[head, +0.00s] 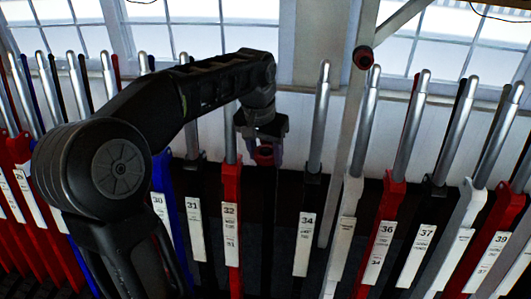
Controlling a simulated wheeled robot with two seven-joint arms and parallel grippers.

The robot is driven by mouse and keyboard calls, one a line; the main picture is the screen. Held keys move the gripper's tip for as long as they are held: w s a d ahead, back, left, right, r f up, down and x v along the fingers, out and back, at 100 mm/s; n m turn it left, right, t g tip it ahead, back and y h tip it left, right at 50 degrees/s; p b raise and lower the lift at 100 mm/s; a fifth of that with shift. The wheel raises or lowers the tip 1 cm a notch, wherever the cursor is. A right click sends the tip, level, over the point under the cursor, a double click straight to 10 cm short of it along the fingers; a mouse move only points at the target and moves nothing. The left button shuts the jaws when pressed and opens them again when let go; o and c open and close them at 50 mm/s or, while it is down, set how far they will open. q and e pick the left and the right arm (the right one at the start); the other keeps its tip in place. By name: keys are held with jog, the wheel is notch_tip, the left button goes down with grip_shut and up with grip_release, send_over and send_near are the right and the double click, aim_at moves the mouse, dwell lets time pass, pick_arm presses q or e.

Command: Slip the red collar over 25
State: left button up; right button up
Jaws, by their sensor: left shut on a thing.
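My left gripper (262,138) points down near the middle of the head view, its arm reaching in from the left. It is shut on the red collar (264,155), a small ring partly covered by the fingers. The collar is in front of the gap between the levers marked 32 (231,225) and 34 (304,228). I cannot tell whether it touches a lever. No label reading 25 can be made out. The far-left labels are small, and my arm covers part of that side. My right gripper is out of view.
A row of upright levers with bright steel handles crosses the view, including 31 (194,215), 36 (383,240) and 37 (420,240). A slanting grey post (352,130) stands right of 34. A dark red-rimmed round thing (363,58) is near its top. Windows are behind.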

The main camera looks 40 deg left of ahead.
pick_arm(q)
jog(key=o, duration=1.4)
jog(key=shift+o, duration=0.6)
jog(key=r+p, duration=0.2)
jog(key=r, duration=0.1)
jog(key=s+r+p, duration=0.1)
jog(key=r+p, duration=0.1)
jog(key=r, duration=0.1)
jog(key=r+p, duration=0.2)
jog(key=r, duration=0.1)
jog(key=shift+s+d, duration=0.2)
jog(key=shift+s, duration=0.15)
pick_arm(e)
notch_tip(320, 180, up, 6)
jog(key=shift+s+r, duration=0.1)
